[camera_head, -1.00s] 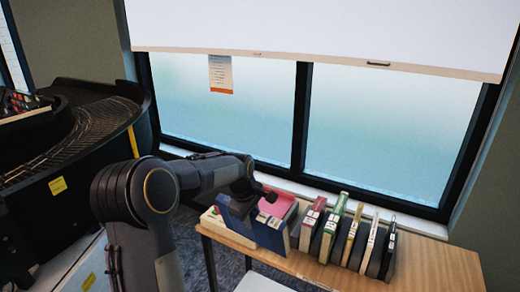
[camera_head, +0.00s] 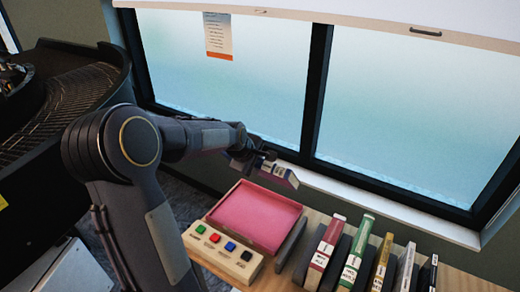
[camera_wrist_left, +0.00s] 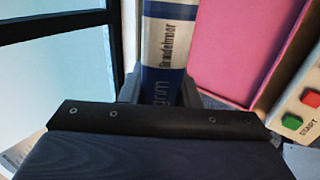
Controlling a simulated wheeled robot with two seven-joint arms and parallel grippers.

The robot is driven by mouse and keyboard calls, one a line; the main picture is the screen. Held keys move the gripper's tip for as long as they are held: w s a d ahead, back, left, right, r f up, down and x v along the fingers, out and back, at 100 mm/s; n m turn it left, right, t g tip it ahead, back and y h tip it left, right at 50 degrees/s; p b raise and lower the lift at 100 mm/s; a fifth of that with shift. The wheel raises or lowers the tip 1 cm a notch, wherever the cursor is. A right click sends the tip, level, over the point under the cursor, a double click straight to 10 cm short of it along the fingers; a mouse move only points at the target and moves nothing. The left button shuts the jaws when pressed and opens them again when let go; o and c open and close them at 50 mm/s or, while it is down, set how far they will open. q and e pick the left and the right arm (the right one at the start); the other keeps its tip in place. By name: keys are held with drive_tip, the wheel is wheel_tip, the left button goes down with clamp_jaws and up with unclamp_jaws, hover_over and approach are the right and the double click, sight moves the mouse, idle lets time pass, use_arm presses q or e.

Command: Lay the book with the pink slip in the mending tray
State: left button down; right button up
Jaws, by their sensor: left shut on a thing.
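My left gripper (camera_head: 256,160) is shut on a blue book (camera_head: 281,176) with a white band on its spine. It holds the book up by the window sill, behind the pink-floored mending tray (camera_head: 256,213) and apart from it. In the left wrist view the blue spine (camera_wrist_left: 168,45) with its lettering shows between the fingers, and the tray's pink floor (camera_wrist_left: 230,45) lies to the right. I can make out no pink slip on the held book. The tray is empty. My right gripper is not in view.
A button box (camera_head: 222,250) stands at the tray's front edge. Right of the tray are a dark divider (camera_head: 291,243) and a row with a red book (camera_head: 325,248), a green book (camera_head: 356,252) and others. The window (camera_head: 410,110) is close behind.

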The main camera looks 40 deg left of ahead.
use_arm(q)
drive_tip(key=shift+w+a, duration=0.2)
drive_tip(key=shift+w, duration=0.1)
drive_tip(key=shift+s+d+f+b, duration=0.1)
drive_tip(key=shift+s+f+b, duration=0.05)
drive_tip(key=shift+f+b, duration=0.25)
wheel_tip(320, 180, down, 2)
drive_tip(key=shift+f+b, duration=0.1)
drive_tip(key=shift+b, duration=0.65)
wheel_tip(320, 180, down, 9)
drive_tip(key=b, duration=0.6)
drive_tip(key=shift+b, duration=0.4)
drive_tip(key=c, duration=1)
unclamp_jaws()
